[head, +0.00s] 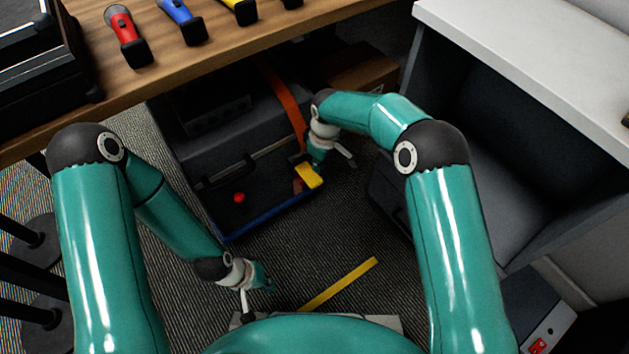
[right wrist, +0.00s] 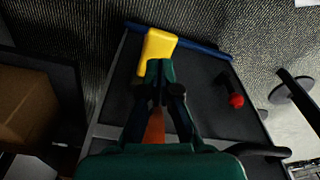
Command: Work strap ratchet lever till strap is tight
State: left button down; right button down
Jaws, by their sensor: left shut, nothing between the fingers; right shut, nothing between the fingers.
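A dark case (head: 225,165) stands on the carpet with an orange strap (head: 284,100) running over it. The yellow ratchet lever (head: 309,177) is at the strap's lower end. My right gripper (head: 316,163) is shut and empty just above the lever. In the right wrist view its fingertips (right wrist: 160,70) overlap the near end of the yellow lever (right wrist: 157,50); I cannot tell whether they touch. The strap (right wrist: 155,126) shows behind the fingers; the ratchet body is mostly hidden. My left gripper (head: 263,284) is shut and empty, low over the carpet, away from the case.
A red knob (head: 239,198) is on the case's near face, above a blue edge (head: 270,215). A wooden table (head: 190,65) overhangs the case, with torches on it. A grey cabinet (head: 520,130) stands right. A yellow strip (head: 340,284) lies on open carpet.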

aim_at(316, 181)
jog(key=shift+w+a+f+b, duration=0.15)
jog(key=shift+f+b, duration=0.85)
jog(key=shift+f, duration=0.65)
jog(key=shift+w+a+f+b, duration=0.1)
jog(key=shift+f+b, duration=0.85)
jog(key=shift+f, duration=0.7)
jog(key=shift+s, duration=0.1)
jog(key=shift+f, duration=0.1)
